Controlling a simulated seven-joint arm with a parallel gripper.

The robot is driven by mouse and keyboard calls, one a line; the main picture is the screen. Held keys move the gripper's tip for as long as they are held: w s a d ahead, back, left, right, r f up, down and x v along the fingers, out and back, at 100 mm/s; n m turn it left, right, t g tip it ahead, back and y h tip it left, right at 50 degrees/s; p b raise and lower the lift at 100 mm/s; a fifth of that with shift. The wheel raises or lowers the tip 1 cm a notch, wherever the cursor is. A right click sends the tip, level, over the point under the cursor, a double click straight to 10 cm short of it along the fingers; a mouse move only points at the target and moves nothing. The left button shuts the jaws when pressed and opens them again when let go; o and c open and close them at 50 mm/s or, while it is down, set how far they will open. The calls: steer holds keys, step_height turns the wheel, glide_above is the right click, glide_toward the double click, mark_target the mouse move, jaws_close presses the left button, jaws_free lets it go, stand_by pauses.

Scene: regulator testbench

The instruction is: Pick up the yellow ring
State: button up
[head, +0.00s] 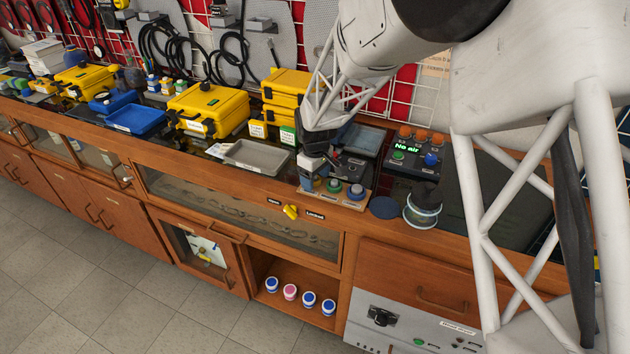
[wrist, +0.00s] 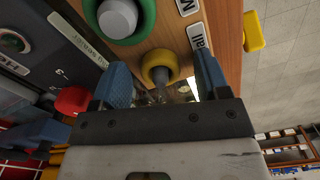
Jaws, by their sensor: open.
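The yellow ring (wrist: 154,58) sits around a grey peg on a wooden board (wrist: 200,45) in the wrist view. My gripper (wrist: 161,72) is open, with one blue finger pad on each side of the ring. The fingers look apart from it; I cannot tell how far down they reach. In the head view my gripper (head: 313,170) is over the left end of the board (head: 345,202) and hides the yellow ring there.
A green ring (wrist: 92,22) around another peg is close to the yellow one. A round blue disc (head: 384,207) and a glass jar (head: 422,212) stand to the right. A grey tray (head: 255,157) lies to the left.

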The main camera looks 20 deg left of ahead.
steer(key=shift+c, duration=0.2)
steer(key=c, duration=1)
steer(key=shift+o, duration=0.2)
steer(key=shift+r, duration=0.1)
steer(key=shift+r, duration=0.75)
step_height(320, 180, up, 2)
steer(key=shift+r, duration=0.1)
steer(key=s+d+r, duration=0.1)
steer(key=s+d, duration=0.8)
steer(key=s, duration=0.3)
steer(key=shift+s+d, duration=0.3)
steer(key=shift+s, duration=0.1)
steer(key=shift+r, duration=0.2)
step_height(320, 180, up, 10)
steer(key=shift+f, duration=0.15)
